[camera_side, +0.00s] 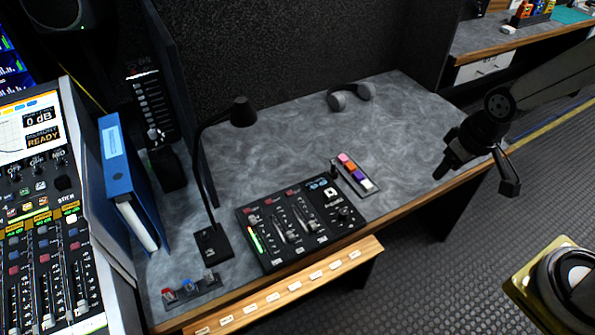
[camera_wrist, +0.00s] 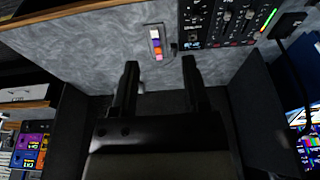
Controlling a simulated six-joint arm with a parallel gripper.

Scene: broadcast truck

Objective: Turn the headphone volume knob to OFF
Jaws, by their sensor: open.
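A black mixer panel (camera_side: 272,243) with faders and knobs lies near the front edge of the grey desk. A dark round knob (camera_side: 343,212) sits in its right section, below a white button; its label and pointer are too small to read, so I cannot tell whether it is the headphone volume knob or how it is set. The mixer also shows in the wrist view (camera_wrist: 235,30), upside down at the top right. My gripper (camera_side: 479,178) is open and empty, well to the right of the mixer. Its two fingers (camera_wrist: 161,70) stand apart in the wrist view.
A strip of coloured buttons (camera_side: 355,172) lies right of the mixer. Headphones (camera_side: 351,95) rest at the back. A black lamp (camera_side: 213,242) and blue binder (camera_side: 125,180) stand left. The desk's right part is clear. A wooden ledge (camera_side: 290,287) runs in front.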

